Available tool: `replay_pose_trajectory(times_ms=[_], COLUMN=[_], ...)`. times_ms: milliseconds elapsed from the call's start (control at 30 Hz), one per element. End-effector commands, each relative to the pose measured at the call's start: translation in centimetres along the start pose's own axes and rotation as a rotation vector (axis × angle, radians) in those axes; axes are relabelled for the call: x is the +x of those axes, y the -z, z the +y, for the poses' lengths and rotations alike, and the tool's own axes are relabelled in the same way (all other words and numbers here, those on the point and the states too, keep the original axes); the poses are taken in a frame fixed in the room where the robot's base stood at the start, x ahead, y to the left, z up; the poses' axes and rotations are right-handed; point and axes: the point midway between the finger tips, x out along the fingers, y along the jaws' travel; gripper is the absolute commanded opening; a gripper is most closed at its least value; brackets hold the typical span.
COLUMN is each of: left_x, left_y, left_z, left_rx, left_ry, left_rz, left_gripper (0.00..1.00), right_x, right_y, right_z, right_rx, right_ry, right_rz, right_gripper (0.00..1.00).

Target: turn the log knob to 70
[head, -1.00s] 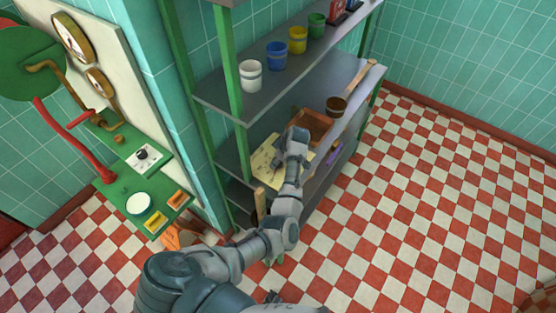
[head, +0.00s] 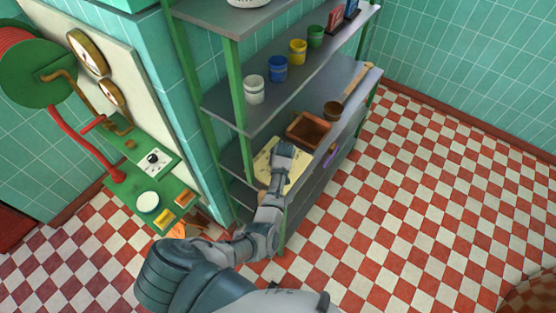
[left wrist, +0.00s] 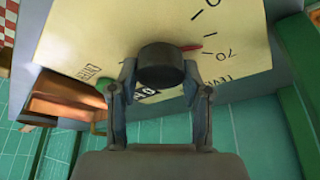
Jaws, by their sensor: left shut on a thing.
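A cream plate (head: 266,162) with printed marks lies on the shelf unit's middle shelf; it also fills the top of the left wrist view (left wrist: 90,35). There, a round black knob (left wrist: 160,66) stands on it with a red pointer (left wrist: 190,47). The pointer aims at or close to the dark mark beside the printed 70 (left wrist: 226,57). My left gripper (left wrist: 160,82) is shut on the knob, one finger on each side. In the head view my left gripper (head: 283,151) is over the plate and hides the knob. My right gripper is not in view.
A brown tray (head: 309,130) and a brown pot (head: 332,110) stand beyond the plate. Several coloured cups, including a white one (head: 254,90), stand on the shelf above. A green panel (head: 172,180) is at left. The checkered floor at right is clear.

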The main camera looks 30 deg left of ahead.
Motion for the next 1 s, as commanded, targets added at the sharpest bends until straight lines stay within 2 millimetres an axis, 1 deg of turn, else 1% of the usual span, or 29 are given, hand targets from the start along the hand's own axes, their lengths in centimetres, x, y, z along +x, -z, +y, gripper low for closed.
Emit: replay_pose_trajectory(times_ms=[33, 200, 400, 633, 1000], left_x=[-0.06, 0.03, 0.10, 0.12, 0.18], left_y=[-0.32, -0.31, -0.32, -0.31, -0.31], left_z=[0.27, 0.21, 0.12, 0.09, -0.04], left_rx=[0.035, 0.142, 0.227, 0.273, 0.280], left_ry=[-0.019, -0.064, -0.099, -0.119, -0.121], left_rz=[-0.007, -0.006, -0.008, -0.009, -0.011], left_gripper=[0.13, 0.13, 0.13, 0.13, 0.13], right_x=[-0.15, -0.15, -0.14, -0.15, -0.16], right_y=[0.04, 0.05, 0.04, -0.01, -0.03], right_z=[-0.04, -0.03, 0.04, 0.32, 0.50], right_rx=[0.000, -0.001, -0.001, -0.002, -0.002], right_ry=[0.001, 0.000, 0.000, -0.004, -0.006], right_rz=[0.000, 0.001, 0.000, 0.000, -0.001], right_gripper=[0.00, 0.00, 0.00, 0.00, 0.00])
